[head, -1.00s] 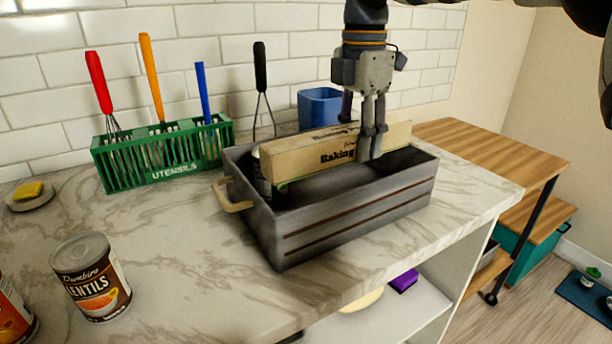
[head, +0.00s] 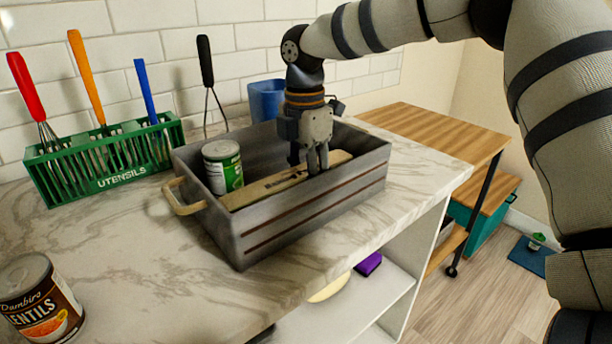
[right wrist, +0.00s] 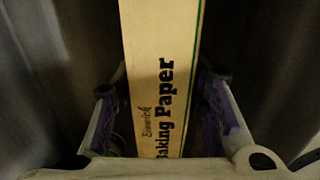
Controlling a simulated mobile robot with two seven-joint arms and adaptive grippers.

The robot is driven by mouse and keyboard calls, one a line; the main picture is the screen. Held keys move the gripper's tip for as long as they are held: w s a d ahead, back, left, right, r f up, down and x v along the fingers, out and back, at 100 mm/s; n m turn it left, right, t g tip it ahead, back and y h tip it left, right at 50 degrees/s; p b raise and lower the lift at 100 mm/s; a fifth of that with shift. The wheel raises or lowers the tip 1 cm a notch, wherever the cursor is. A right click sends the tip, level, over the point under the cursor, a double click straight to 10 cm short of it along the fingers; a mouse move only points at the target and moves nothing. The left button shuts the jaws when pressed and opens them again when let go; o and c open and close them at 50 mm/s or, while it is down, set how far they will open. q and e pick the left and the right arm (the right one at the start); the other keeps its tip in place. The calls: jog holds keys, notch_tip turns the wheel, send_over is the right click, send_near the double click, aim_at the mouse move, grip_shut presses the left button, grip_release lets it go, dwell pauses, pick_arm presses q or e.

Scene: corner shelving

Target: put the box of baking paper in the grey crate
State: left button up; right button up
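The long tan box of baking paper (head: 268,186) lies inside the grey crate (head: 325,193), mostly below its rim. Its lettered face (right wrist: 160,75) fills the middle of the right wrist view. My right gripper (head: 308,168) reaches down into the crate with a finger on each side of the box. In the right wrist view its purple-padded fingers (right wrist: 162,90) close in on the box's edges at the tips, so it looks shut on it. The box's underside is hidden by the crate wall. My left gripper is not in view.
A green-labelled can (head: 223,165) stands in the crate left of the box. A green utensil rack (head: 105,165) and blue container (head: 266,98) are behind. A lentils can (head: 38,300) stands at front left. Bare marble counter lies left of the crate.

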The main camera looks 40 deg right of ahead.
aim_at(305, 169)
jog(key=o, duration=0.3)
jog(key=shift+o, duration=0.2)
notch_tip(305, 169, up, 12)
jog(key=shift+w+r, duration=0.15)
dwell(0.3)
